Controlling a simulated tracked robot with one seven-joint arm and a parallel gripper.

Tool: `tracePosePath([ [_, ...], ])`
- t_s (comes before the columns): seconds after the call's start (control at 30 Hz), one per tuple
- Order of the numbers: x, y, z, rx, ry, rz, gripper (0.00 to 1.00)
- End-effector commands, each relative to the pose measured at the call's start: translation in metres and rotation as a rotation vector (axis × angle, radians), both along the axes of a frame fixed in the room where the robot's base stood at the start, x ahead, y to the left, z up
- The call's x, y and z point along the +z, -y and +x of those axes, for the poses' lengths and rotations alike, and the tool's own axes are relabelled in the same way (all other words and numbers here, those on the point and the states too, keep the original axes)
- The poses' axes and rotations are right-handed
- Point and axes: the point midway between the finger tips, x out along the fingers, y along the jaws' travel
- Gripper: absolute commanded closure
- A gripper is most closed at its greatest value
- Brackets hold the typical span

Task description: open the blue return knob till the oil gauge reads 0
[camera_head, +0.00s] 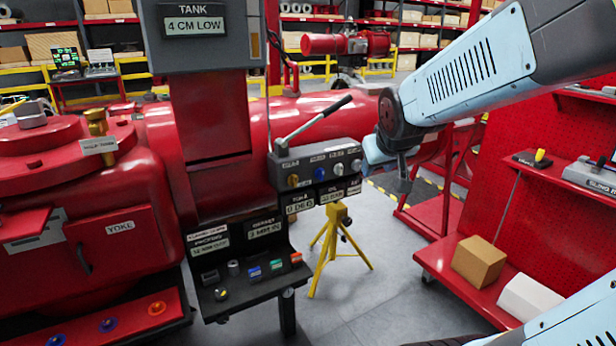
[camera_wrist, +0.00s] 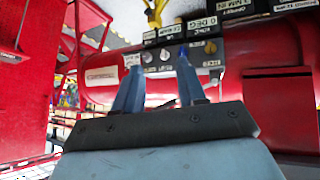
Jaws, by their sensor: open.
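The blue return knob (camera_head: 320,173) is on the front of a grey pump box (camera_head: 280,172), between a brass knob (camera_head: 293,181) and a silver knob (camera_head: 338,169). The oil gauge (camera_head: 331,195) is a small label display under the box; its figure is too small to read surely. My gripper (camera_head: 405,180) is to the right of the box, apart from it. In the wrist view, turned upside down, my open gripper (camera_wrist: 160,66) points toward the knob row with nothing between its fingers. The right finger partly covers the blue knob's area.
A long pump lever (camera_head: 318,118) rises above the box. A black panel (camera_head: 250,290) with small coloured parts stands below it, and a yellow tripod (camera_head: 335,245) stands behind. A red shelf (camera_head: 520,275) with a cardboard box (camera_head: 478,262) is at right.

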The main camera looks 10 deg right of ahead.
Motion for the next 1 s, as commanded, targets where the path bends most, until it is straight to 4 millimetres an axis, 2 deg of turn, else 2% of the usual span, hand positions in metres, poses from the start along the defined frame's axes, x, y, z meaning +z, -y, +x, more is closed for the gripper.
tracePosePath([
  [0.03, -0.009, 0.004, 0.017, 0.011, 0.017, -0.013, 0.60],
  [0.2, -0.029, 0.012, 0.070, 0.061, 0.110, -0.049, 0.60],
  [0.5, -0.076, 0.018, 0.145, 0.176, 0.277, -0.056, 0.60],
  [0.8, -0.128, 0.016, 0.193, 0.286, 0.459, 0.015, 0.60],
  [1.0, -0.161, 0.014, 0.208, 0.335, 0.592, 0.102, 0.60],
])
